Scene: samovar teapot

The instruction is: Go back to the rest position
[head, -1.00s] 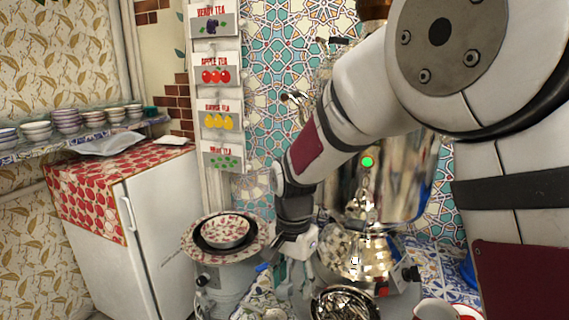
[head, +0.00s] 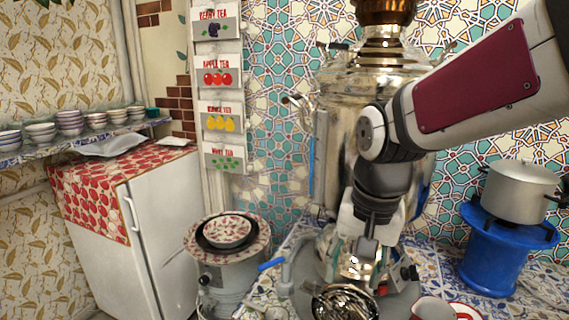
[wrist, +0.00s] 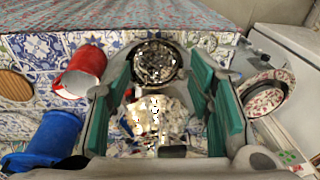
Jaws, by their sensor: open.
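My gripper (head: 360,240) hangs pointing down in front of the large shiny samovar (head: 340,150). Its tip is low, close to the samovar's lower part in the head view. In the wrist view the teal fingers of my gripper (wrist: 162,95) are spread wide apart with nothing held between them. A round shiny metal bowl (head: 345,303) is below the gripper; a similar shiny round thing (wrist: 158,62) shows beyond the fingertips in the wrist view. My arm comes in from the right and covers part of the samovar.
A steel pot (head: 522,190) stands on a blue stand (head: 505,255) at right. A patterned bowl (head: 228,232) sits at left beside the white fridge (head: 165,235). Stacked bowls line the shelf (head: 70,148).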

